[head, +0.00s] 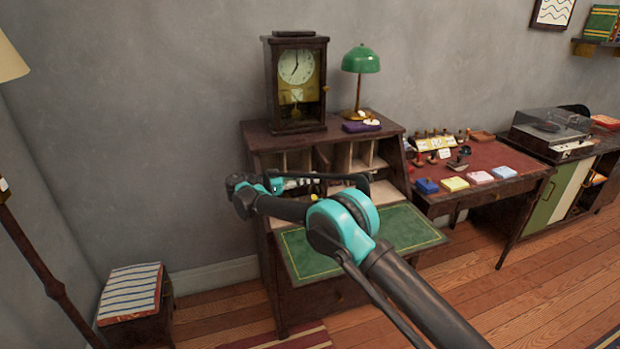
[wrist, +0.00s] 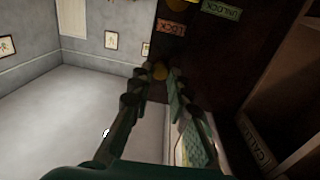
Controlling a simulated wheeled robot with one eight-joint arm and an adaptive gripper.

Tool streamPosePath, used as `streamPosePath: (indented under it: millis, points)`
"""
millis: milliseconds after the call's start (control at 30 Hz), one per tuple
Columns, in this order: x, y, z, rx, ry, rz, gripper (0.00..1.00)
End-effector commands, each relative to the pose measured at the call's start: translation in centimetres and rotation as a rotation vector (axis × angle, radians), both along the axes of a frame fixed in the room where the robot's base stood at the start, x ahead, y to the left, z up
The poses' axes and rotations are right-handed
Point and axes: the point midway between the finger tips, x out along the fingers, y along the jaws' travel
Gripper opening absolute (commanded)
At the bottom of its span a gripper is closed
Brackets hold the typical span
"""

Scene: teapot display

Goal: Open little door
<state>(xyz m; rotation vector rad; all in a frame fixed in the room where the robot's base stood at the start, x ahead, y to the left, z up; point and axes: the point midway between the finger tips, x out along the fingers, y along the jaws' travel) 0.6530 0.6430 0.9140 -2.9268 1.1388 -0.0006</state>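The little door is a dark wooden panel (wrist: 205,50) in the wrist view, with a "LOCK" label (wrist: 171,27) and an "UNLOCK" label (wrist: 221,9). In the head view my gripper (head: 340,180) is in front of the writing desk's compartments (head: 362,158). My arm and gripper hide much of the desk's middle, and the door cannot be made out there.
The desk's green fold-down top (head: 405,228) lies below my arm. A clock (head: 297,82) and a green lamp (head: 360,62) stand on the desk. A red-topped table (head: 480,160) with small coloured boxes stands to the right. A striped stool (head: 132,292) is at left.

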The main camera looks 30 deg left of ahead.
Motion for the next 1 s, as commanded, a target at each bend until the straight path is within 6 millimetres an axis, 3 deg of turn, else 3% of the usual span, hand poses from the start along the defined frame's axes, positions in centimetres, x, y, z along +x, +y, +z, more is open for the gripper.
streamPosePath:
  millis: [33, 167, 567, 1000]
  points:
    - [0.1, 0.1, 0.2, -0.001, -0.004, 0.003, 0.22]
    - [0.1, 0.1, 0.2, -0.001, -0.002, 0.003, 0.38]
    - [0.1, 0.0, 0.8, -0.001, -0.001, 0.002, 0.38]
    - [0.1, 0.0, 8.3, 0.000, -0.001, 0.003, 0.38]
